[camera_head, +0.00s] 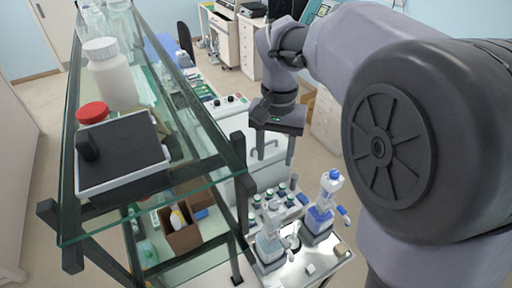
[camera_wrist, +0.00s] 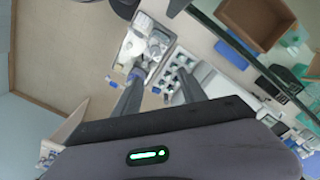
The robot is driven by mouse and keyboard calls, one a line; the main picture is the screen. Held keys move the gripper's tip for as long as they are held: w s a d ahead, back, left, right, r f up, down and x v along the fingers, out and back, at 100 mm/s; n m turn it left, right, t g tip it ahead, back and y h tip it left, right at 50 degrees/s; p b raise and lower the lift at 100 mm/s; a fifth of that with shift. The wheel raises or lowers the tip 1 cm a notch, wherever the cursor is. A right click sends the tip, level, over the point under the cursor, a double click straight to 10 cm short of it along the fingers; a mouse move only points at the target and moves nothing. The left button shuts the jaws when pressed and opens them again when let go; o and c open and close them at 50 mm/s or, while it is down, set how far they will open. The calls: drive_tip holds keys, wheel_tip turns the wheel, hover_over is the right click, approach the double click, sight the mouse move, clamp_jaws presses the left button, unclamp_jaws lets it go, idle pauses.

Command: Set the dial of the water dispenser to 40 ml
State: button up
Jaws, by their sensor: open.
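Two bottle-top dispensers stand upright on the bench below my gripper in the head view. One has a blue cap and blue parts (camera_head: 321,212); the other is pale grey and white (camera_head: 270,245). I cannot tell which is the water dispenser, and no dial or scale is readable. In the wrist view the dispensers appear small, near a pale tray (camera_wrist: 133,46) beyond the fingertips. My gripper (camera_head: 276,161) is open and empty, pointing down above and behind the dispensers, apart from them. Both fingers also show in the wrist view (camera_wrist: 159,76).
Several small dark-capped bottles (camera_head: 268,198) stand behind the dispensers. A cardboard box (camera_head: 180,236) sits on the lower shelf.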

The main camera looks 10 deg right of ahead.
hover_over(273, 206)
drive_tip(key=s, duration=0.1)
wheel_tip(273, 206, down, 4)
drive_tip(key=f, duration=0.4)
drive_tip(key=f+b, duration=0.1)
drive_tip(key=f, duration=0.3)
drive_tip(key=w+f, duration=0.1)
drive_tip(key=f, duration=0.3)
drive_tip(key=shift+d+b, duration=0.1)
drive_tip(key=shift+b, duration=0.3)
drive_tip(key=shift+w+f, duration=0.15)
drive_tip(key=shift+f, duration=0.15)
clamp_jaws()
